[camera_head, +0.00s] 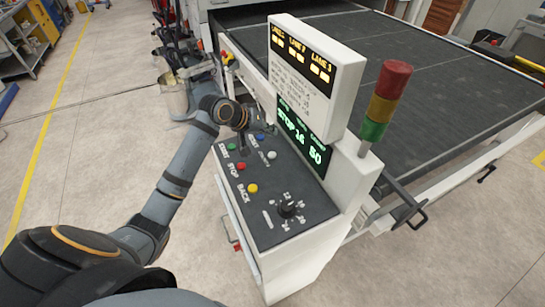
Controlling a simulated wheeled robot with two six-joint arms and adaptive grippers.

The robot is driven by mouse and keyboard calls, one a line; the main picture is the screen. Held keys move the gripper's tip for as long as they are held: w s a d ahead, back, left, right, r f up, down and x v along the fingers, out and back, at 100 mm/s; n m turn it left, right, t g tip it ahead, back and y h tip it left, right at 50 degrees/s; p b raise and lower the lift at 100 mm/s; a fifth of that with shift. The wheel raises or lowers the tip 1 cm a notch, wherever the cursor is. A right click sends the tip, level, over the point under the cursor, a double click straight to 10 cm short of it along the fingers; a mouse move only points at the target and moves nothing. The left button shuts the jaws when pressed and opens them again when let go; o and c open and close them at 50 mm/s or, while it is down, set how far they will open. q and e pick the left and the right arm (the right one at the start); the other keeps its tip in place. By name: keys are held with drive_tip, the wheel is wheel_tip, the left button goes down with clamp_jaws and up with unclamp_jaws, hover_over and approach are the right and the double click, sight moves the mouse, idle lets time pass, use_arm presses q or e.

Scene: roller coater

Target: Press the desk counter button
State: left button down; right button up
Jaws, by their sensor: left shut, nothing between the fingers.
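The control desk (285,250) is a white cabinet with a dark sloped panel. On the panel are a green button (233,147) by START, a red button (241,166) by STOP and a yellow button (252,188) by BACK. My left gripper (246,149) is shut and empty, pointing down over the far end of the panel between the two button rows. Whether it touches the panel cannot be told. My right gripper is out of view.
A black knob (287,207) with numbers sits on the near panel. A lit display box (310,75), a green-text screen (300,138) and a red-yellow-green lamp (382,105) rise along the desk's right. A wide dark conveyor (440,110) lies behind.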

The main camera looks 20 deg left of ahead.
use_arm(q)
drive_tip(key=b, duration=0.5)
hover_over(270, 155)
wheel_tip(270, 155, down, 5)
wheel_tip(270, 155, down, 2)
drive_tip(key=shift+f+b, duration=0.1)
drive_tip(key=shift+b, duration=0.25)
drive_tip(key=shift+f, duration=0.15)
idle(0.6)
drive_tip(key=shift+f, duration=0.25)
drive_tip(key=shift+f, duration=0.55)
idle(0.7)
drive_tip(key=shift+r+p, duration=0.9)
drive_tip(key=shift+p, duration=0.45)
